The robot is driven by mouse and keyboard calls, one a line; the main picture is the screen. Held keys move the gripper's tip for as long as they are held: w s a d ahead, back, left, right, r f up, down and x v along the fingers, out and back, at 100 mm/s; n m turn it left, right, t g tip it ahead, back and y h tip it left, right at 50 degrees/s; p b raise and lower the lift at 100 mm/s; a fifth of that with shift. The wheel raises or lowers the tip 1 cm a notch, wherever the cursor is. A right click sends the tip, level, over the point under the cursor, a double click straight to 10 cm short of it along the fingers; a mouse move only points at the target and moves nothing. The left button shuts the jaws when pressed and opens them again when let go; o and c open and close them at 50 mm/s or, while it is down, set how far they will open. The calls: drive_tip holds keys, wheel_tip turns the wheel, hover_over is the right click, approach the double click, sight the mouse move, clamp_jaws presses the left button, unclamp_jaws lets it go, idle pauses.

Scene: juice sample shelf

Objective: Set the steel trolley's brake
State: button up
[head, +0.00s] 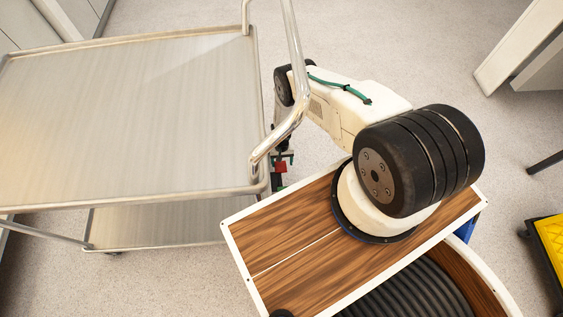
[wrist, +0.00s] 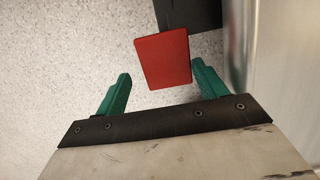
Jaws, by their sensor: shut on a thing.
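The steel trolley (head: 130,110) stands at the left in the head view, with a bare top tray, a lower shelf and a bent tube handle (head: 292,60) on its right side. A red brake pedal (head: 281,166) shows low beside the tray's near right corner. In the wrist view the red pedal (wrist: 163,58) is a flat plate on a dark mount (wrist: 187,14). The right finger is close to the pedal's edge; a gap shows at the left finger. Pedal contact is partly hidden in the head view.
The trolley handle rises close beside my arm. A metal surface (wrist: 285,70) borders the right of the wrist view. A yellow object (head: 550,245) is at the right edge. Open speckled floor (head: 420,50) lies beyond my arm.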

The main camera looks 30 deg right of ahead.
drive_tip(key=v, duration=0.7)
drive_tip(key=shift+r, duration=0.4)
